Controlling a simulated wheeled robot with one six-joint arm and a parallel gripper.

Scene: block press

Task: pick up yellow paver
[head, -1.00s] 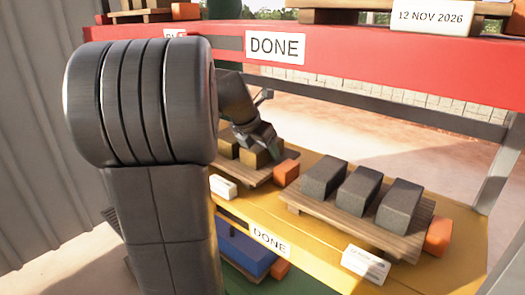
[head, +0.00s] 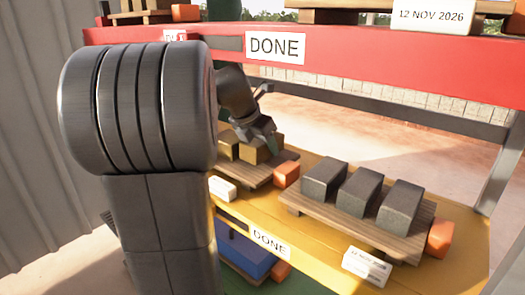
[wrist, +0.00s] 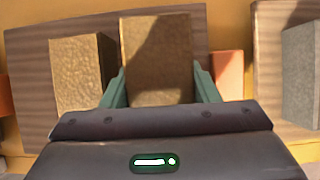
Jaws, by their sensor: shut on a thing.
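Two yellow pavers stand on a small wooden pallet (head: 245,178) on the yellow shelf. In the wrist view my gripper (wrist: 162,90) has its green fingers shut on the right-hand yellow paver (wrist: 157,55), one finger at each side. In the head view this paver (head: 262,153) sits under my gripper (head: 265,130), at the pallet. I cannot tell whether it is clear of the boards. The other yellow paver (wrist: 78,72) stands just left of the fingers. My arm hides part of the pallet in the head view.
An orange block (head: 286,175) is right of the held paver. Another pallet (head: 345,215) with three grey pavers (head: 357,188) stands further right. The red beam (head: 380,70) with a DONE sign (head: 275,48) runs above. A blue block (head: 243,252) lies on the shelf below.

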